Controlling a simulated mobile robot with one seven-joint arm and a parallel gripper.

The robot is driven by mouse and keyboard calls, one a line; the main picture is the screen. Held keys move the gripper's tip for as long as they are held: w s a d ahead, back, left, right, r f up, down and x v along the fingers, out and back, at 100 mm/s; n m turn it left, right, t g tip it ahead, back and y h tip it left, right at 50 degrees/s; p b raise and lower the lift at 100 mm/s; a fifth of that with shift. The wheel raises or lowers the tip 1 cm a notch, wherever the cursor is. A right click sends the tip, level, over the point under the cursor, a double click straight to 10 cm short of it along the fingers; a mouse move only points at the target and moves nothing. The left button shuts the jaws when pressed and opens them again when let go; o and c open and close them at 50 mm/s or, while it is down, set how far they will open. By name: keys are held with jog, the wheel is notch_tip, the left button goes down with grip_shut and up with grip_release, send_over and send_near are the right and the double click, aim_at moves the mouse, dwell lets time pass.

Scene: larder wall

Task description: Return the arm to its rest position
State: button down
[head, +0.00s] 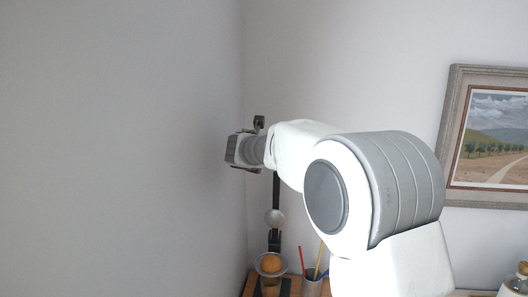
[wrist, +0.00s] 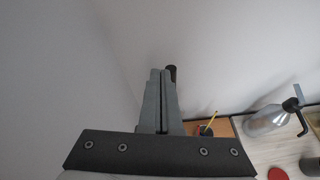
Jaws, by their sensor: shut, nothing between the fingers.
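My gripper (wrist: 161,76) shows in the wrist view with its two grey fingers pressed together and nothing between them. In the head view my arm reaches left across the middle of the picture. The hand (head: 240,150) is at its left end, raised near the room corner, close to the left wall, above a wooden surface. The fingertips are hard to make out in the head view.
Below the hand, a black upright stand (head: 276,200) rises near an orange ball (head: 270,264) in a round holder. A cup with pencils (head: 312,284) stands beside it. A bottle (head: 515,283) is at lower right, below a framed picture (head: 454,130). The wrist view shows a silver vessel (wrist: 264,122).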

jog(key=s+d+m+g+b, duration=0.1)
jog(key=s+d+m+g, duration=0.1)
jog(key=s+d+m, duration=0.7)
jog(key=s+d+m+g+b, duration=0.2)
jog(key=s+d+m, duration=0.35)
jog(key=s, duration=0.85)
jog(key=s+a+f+m+g+y+b, duration=0.1)
jog(key=s+f+m, duration=0.5)
jog(key=s, duration=0.5)
jog(key=s+a+f+m+g+y+b, duration=0.1)
jog(key=s+f+m+g+y, duration=0.1)
jog(key=s+f+m, duration=0.5)
jog(key=s+m, duration=0.3)
jog(key=s, duration=0.2)
jog(key=shift+f+m, duration=0.15)
jog(key=shift+m, duration=0.2)
